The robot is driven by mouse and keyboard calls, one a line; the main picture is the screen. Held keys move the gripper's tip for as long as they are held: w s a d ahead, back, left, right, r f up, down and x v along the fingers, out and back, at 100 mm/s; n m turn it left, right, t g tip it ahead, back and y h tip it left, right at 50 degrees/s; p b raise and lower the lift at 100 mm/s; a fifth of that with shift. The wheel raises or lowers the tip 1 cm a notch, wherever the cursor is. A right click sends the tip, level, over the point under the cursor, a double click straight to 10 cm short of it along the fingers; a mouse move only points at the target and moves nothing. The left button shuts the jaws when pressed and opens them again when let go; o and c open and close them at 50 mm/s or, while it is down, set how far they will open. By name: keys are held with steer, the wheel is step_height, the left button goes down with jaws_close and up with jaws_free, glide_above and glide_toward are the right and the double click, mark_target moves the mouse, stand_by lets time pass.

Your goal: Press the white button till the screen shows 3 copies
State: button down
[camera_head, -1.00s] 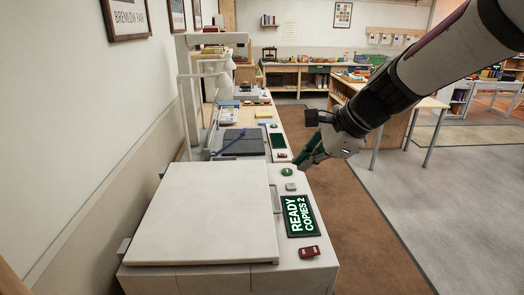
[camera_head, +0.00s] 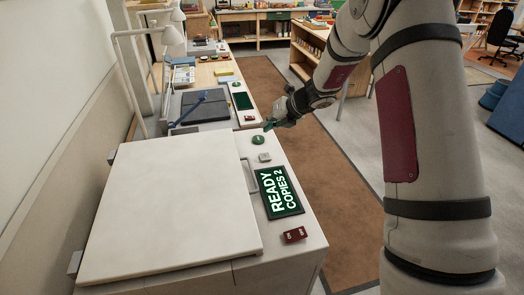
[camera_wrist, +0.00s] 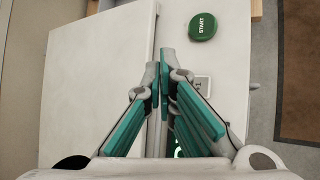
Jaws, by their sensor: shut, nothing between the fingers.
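The copier (camera_head: 170,205) stands in front of me with its lid down. Its screen (camera_head: 278,192) is lit green and reads READY COPIES 2. The small white button (camera_head: 265,157) sits just beyond the screen; in the wrist view the white button (camera_wrist: 201,86) shows a "+1" mark and is partly hidden by a finger. The round green START button (camera_head: 258,140) lies beyond it; it also shows in the wrist view (camera_wrist: 203,27). My gripper (camera_head: 268,125) is shut and empty. In the wrist view its fingertips (camera_wrist: 165,62) are left of the white button, near the lid's edge.
A red switch (camera_head: 295,235) is on the near side of the screen. A lid handle (camera_head: 250,174) stands between lid and screen. Beyond the copier, a desk holds a dark panel (camera_head: 204,107) and lamps (camera_head: 172,40). Brown carpet (camera_head: 325,175) runs along the right.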

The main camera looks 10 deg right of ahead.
mark_target(267, 155)
steer(key=shift+w+d+f+m, duration=0.25)
steer(key=shift+w+f+m, duration=0.25)
steer(key=shift+w+f, duration=0.1)
steer(key=shift+f, duration=0.1)
steer(key=shift+f+b, duration=0.6)
steer(key=shift+f, duration=3.7)
steer(key=shift+f, duration=0.4)
steer(key=shift+f+b, duration=0.3)
steer(key=shift+f, duration=0.2)
steer(key=shift+r, duration=0.95)
